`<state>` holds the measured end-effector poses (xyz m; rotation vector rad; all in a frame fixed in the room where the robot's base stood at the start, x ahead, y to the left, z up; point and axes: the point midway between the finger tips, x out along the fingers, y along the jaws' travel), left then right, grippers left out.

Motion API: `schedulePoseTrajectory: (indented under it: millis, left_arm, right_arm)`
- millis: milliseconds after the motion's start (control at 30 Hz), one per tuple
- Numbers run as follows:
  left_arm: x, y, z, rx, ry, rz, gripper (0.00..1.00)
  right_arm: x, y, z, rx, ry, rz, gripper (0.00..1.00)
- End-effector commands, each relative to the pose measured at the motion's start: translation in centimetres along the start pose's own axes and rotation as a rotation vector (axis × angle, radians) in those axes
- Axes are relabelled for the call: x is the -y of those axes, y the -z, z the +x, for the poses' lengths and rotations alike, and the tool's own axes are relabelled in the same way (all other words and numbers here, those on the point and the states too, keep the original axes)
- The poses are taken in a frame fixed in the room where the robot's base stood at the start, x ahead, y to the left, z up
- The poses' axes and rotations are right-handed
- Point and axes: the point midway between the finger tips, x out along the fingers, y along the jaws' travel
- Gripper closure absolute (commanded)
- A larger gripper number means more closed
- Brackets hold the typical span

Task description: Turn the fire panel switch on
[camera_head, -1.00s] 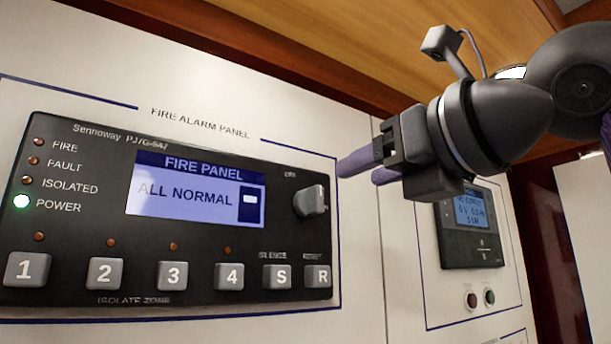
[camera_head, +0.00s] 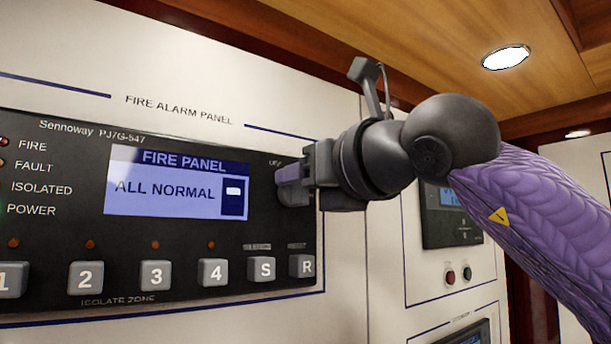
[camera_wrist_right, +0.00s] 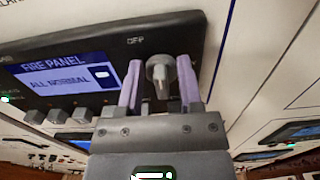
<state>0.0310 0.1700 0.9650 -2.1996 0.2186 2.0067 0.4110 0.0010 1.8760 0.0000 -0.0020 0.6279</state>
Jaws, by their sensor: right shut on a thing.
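The fire panel (camera_head: 60,235) is a black unit on a white wall, and its screen (camera_head: 176,188) reads "FIRE PANEL ALL NORMAL". The switch is a grey rotary knob (camera_wrist_right: 161,72) at the panel's right end, under an "OFF" label, as the right wrist view shows. Its pointer ridge looks roughly in line with the fingers there. My right gripper (camera_head: 287,183) is at the knob, with one purple finger on each side, shut on it (camera_wrist_right: 160,86). In the head view the gripper hides the knob. My left gripper is not in view.
Numbered buttons (camera_head: 156,275) and the S and R buttons run along the panel's lower edge, below the gripper. A wooden ceiling is above.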

Motion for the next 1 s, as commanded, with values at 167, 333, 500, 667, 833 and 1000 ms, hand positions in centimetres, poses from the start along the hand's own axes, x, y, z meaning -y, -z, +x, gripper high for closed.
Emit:
schedulePoseTrajectory:
  millis: [167,333,500,667,833,1000]
  left_arm:
    - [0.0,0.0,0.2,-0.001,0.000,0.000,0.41]
    - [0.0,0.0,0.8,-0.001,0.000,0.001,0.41]
    - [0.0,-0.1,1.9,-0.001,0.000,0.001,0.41]
    - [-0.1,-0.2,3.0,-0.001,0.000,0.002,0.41]
    - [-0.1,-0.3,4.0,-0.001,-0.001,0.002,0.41]
    - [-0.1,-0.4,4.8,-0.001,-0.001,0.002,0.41]
  right_arm:
    - [0.0,0.1,0.0,-0.001,0.000,0.014,1.00]
    - [0.1,0.2,0.0,-0.002,0.000,0.077,1.00]
    - [0.3,0.4,0.1,-0.002,-0.001,0.198,1.00]
    - [0.5,0.5,0.1,-0.002,0.000,0.345,1.00]
    - [0.7,0.5,0.1,-0.003,0.000,0.506,1.00]
    - [0.9,0.6,0.1,-0.003,0.000,0.669,1.00]
